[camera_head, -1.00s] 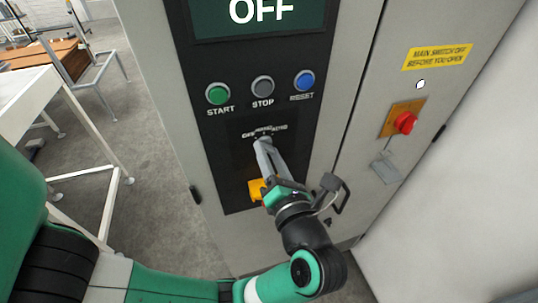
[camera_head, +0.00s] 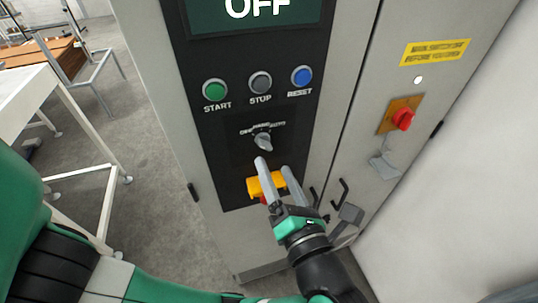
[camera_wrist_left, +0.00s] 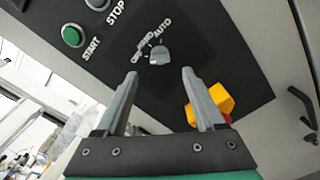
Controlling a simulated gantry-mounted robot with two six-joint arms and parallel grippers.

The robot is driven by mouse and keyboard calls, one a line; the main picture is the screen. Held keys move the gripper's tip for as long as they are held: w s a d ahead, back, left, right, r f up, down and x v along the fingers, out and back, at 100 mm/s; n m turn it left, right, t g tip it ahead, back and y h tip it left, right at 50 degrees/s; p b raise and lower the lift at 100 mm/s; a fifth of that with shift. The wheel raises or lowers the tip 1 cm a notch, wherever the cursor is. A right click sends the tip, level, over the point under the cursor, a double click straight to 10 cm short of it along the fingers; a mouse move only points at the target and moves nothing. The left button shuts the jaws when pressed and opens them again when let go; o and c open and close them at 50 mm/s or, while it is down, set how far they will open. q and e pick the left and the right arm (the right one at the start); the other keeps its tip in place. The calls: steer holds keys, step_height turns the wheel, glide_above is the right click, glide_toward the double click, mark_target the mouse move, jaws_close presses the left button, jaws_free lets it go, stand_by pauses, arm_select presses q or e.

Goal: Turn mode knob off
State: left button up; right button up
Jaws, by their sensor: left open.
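The mode knob (camera_head: 263,142) is a grey knob on the black control panel, under its OFF, HAND and AUTO labels. It also shows in the left wrist view (camera_wrist_left: 159,55), ahead of and between the fingers. I cannot tell surely which label it points to. The screen (camera_head: 255,12) above reads OFF. My left gripper (camera_head: 274,166) is open and empty, just below the knob and apart from it. In the left wrist view its two fingers (camera_wrist_left: 160,76) stand apart. My right gripper is not in view.
Above the knob are green START (camera_head: 215,89), grey STOP (camera_head: 260,83) and blue RESET (camera_head: 301,76) buttons. A yellow part (camera_head: 256,186) sits behind my left fingers, low on the panel. A red main switch (camera_head: 402,119) is on the right-hand door.

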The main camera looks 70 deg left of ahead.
arm_select(q)
steer(key=d, duration=0.5)
steer(key=shift+s+d, duration=0.1)
steer(key=shift+d, duration=0.15)
